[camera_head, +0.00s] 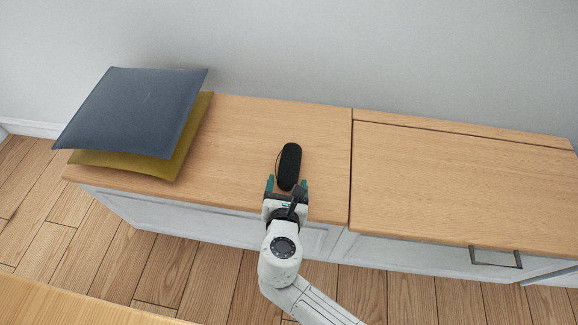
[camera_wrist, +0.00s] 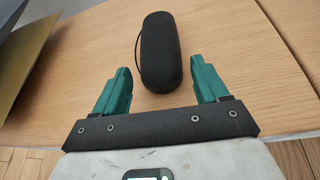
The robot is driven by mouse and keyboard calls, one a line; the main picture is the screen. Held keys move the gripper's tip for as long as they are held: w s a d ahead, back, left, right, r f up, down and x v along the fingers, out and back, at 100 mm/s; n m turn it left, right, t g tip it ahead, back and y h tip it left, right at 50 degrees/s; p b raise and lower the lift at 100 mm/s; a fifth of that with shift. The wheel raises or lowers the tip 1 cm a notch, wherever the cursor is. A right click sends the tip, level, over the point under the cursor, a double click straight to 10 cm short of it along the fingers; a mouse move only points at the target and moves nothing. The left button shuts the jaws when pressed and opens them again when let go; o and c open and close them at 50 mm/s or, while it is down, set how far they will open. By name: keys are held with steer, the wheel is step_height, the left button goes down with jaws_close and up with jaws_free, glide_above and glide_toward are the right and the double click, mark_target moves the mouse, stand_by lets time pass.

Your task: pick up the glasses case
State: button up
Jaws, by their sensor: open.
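The glasses case (camera_head: 289,165) is a black, elongated, rounded case with a thin loop on its left side. It lies on the wooden top of the low cabinet, with its long axis pointing away from me. In the wrist view the case (camera_wrist: 161,50) lies ahead of and between the green fingers. My gripper (camera_head: 286,184) is open at the near end of the case. In the wrist view the gripper (camera_wrist: 160,84) has its fingers spread wider than the case, one to each side of its near end. Contact with the case does not show.
A blue-grey cushion (camera_head: 135,108) lies on a mustard cushion (camera_head: 185,150) at the left of the cabinet top (camera_head: 240,125). The right section (camera_head: 460,180) is bare. A dark handle (camera_head: 496,257) juts from the front. The wall stands behind. A wooden surface (camera_head: 70,305) is at the lower left.

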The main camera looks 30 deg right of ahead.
mark_target(289, 176)
steer(key=b+x, duration=0.1)
steer(key=x, duration=0.1)
steer(key=b+x, duration=0.1)
steer(key=x, duration=0.2)
steer(key=shift+d+r, duration=0.1)
steer(key=shift+r, duration=0.15)
steer(key=shift+c, duration=0.4)
steer(key=c, duration=0.7)
